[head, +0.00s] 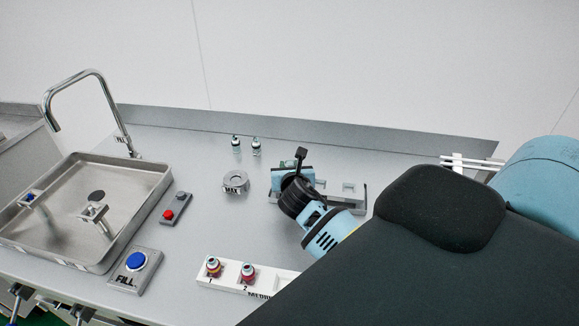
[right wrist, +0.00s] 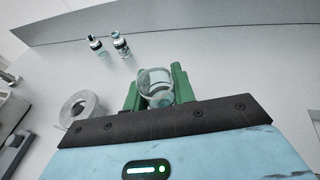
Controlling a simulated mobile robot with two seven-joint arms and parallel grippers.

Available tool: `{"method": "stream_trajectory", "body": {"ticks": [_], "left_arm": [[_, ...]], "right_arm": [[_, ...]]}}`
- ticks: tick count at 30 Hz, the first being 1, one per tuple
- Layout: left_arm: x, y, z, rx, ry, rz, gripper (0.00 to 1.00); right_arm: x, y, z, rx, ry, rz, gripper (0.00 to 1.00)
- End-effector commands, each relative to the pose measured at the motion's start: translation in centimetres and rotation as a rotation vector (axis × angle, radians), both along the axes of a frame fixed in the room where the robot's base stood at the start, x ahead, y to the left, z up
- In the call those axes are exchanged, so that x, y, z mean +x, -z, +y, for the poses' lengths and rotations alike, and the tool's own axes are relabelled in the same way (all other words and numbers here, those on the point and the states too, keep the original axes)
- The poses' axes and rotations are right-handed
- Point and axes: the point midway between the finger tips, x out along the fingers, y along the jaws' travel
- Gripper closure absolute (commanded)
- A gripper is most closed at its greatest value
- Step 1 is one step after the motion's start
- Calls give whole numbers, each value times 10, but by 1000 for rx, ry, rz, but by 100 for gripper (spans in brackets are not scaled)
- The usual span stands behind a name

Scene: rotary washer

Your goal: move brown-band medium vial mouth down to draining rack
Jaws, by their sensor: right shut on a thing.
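My right gripper (head: 287,164) is shut on a clear glass vial (right wrist: 155,84), which sits between its two green fingers in the right wrist view. No brown band can be made out on the vial, and I cannot tell which way its mouth faces. The gripper is at the left end of a low grey rack (head: 357,196) with upright parts, likely the draining rack. My gripper and forearm hide much of that rack. I cannot tell whether the vial touches it. My left gripper is not in view.
A grey ring-shaped holder (head: 235,182) is left of the gripper. A sink (head: 60,235), red button (head: 169,215) and blue FILL button (head: 136,262) are left.

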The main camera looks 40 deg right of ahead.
Motion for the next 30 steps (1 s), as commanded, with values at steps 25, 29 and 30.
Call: {"method": "stream_trajectory", "body": {"ticks": [25, 29, 30], "left_arm": [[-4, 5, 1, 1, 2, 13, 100], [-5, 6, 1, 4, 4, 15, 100], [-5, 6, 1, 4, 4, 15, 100]], "right_arm": [[0, 9, 0, 0, 0, 0, 99], [0, 10, 0, -1, 0, 1, 99], [0, 11, 0, -1, 0, 1, 99]]}}
